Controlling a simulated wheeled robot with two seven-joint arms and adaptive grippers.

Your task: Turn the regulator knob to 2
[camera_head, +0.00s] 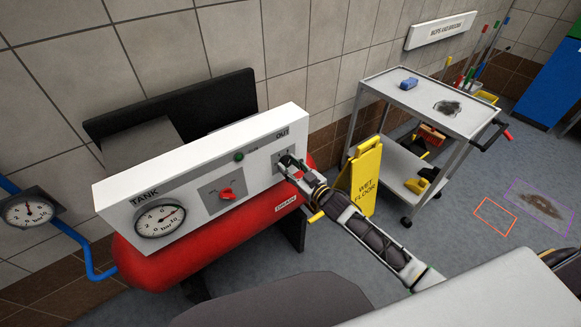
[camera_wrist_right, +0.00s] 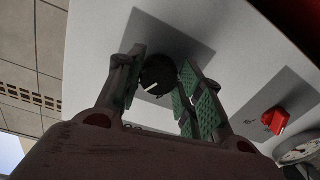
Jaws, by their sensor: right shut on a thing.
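The white compressor panel (camera_head: 190,168) carries TANK and OUT labels. My right gripper (camera_head: 290,165) is at the OUT end of the panel, over a small grey plate, and largely hides the knob there in the head view. In the right wrist view the black regulator knob (camera_wrist_right: 158,76) with a white pointer mark sits between the green-padded fingers of my right gripper (camera_wrist_right: 160,88), which is shut on it. The numbers around the knob are not readable. My left gripper is not in view.
A red switch (camera_head: 227,194), a tank gauge (camera_head: 160,221) and a green lamp (camera_head: 239,157) are on the same panel. The red tank (camera_head: 165,258) lies below. A yellow wet-floor sign (camera_head: 361,178) and a grey cart (camera_head: 445,108) stand to the right of my right arm.

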